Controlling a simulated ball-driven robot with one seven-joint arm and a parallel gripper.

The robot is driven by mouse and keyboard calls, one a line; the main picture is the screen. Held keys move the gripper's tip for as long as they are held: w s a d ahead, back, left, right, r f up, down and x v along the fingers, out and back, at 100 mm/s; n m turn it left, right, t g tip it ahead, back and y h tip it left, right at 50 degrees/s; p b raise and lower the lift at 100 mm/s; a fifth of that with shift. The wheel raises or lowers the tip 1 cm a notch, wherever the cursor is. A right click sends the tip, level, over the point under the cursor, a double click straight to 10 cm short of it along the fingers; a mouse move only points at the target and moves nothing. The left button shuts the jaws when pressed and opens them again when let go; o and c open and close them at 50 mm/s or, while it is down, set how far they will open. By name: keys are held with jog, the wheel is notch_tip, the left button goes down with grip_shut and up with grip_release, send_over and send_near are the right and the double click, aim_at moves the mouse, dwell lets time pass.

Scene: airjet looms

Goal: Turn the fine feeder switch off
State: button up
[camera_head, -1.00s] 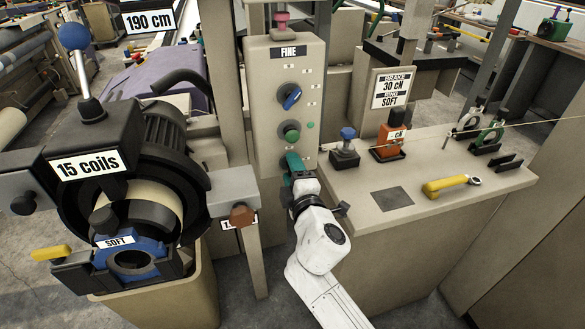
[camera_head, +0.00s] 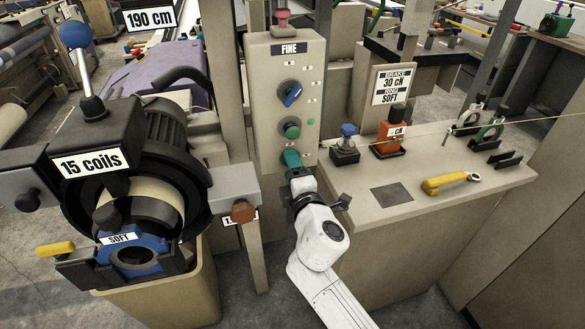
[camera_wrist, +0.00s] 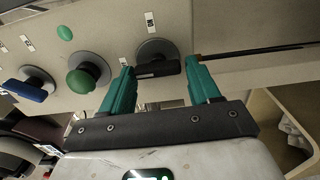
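A beige panel labelled FINE (camera_head: 289,51) stands upright in the middle of the head view. It carries a blue switch (camera_head: 291,94), a green button (camera_head: 292,130) and a lower black switch that my gripper hides there. My gripper (camera_head: 292,158) is at the panel's lower part. In the wrist view, my gripper (camera_wrist: 160,67) is open, its teal fingers on either side of the black switch (camera_wrist: 157,63). I cannot tell whether they touch it. The green button (camera_wrist: 88,75) and the blue switch (camera_wrist: 30,88) are to the left.
A small base with a blue knob (camera_head: 347,132) and an orange block (camera_head: 388,135) stand on the table (camera_head: 340,190) to the right. A yellow tool (camera_head: 445,183) lies there too.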

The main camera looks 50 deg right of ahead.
jog(key=shift+o, duration=1.4)
jog(key=b+v, duration=0.2)
jog(key=v, duration=0.8)
jog(key=shift+s+a, duration=0.25)
jog(key=shift+s, duration=0.1)
jog(key=shift+d, duration=0.1)
